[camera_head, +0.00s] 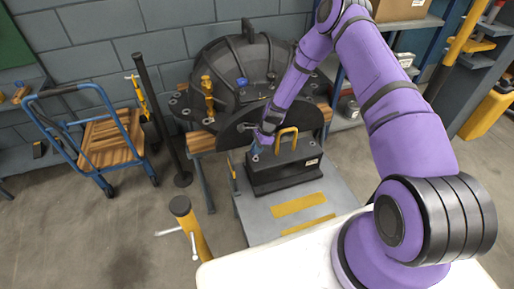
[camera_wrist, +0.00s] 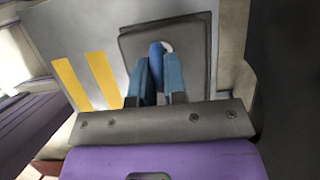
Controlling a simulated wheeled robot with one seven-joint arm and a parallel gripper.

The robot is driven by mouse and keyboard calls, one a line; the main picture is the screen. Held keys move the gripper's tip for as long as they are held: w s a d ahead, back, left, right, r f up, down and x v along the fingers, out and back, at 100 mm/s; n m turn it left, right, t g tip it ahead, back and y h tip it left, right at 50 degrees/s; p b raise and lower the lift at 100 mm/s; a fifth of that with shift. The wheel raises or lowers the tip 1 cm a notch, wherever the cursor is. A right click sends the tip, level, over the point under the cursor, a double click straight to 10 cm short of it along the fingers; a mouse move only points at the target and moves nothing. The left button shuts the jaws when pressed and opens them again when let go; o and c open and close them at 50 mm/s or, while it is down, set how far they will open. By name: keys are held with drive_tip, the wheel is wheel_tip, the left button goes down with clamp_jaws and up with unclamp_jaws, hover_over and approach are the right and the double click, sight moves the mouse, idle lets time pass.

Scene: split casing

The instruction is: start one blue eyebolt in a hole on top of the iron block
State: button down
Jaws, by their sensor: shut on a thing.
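The iron block (camera_head: 285,176) is a dark, long block with a yellow handle (camera_head: 287,134) on top, standing on a grey table. My gripper (camera_head: 257,149) is over the left end of the block's top. In the wrist view, its two blue-grey fingers (camera_wrist: 158,72) are shut on a blue eyebolt (camera_wrist: 156,52). The block's dark grey top (camera_wrist: 196,52) lies beyond the fingertips, with a small pale round spot right beside the eyebolt. The eyebolt's lower end is hidden, so I cannot tell whether it touches the block or sits in a hole.
A large black casing (camera_head: 222,62) with blue and yellow fittings stands just behind the block. The table (camera_head: 262,226) has yellow stripes and free room in front. A yellow post (camera_head: 189,225) with a crossbar stands at front left. A blue cart (camera_head: 108,140) is farther left.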

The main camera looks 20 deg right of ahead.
drive_tip(key=shift+f, duration=0.75)
idle(0.4)
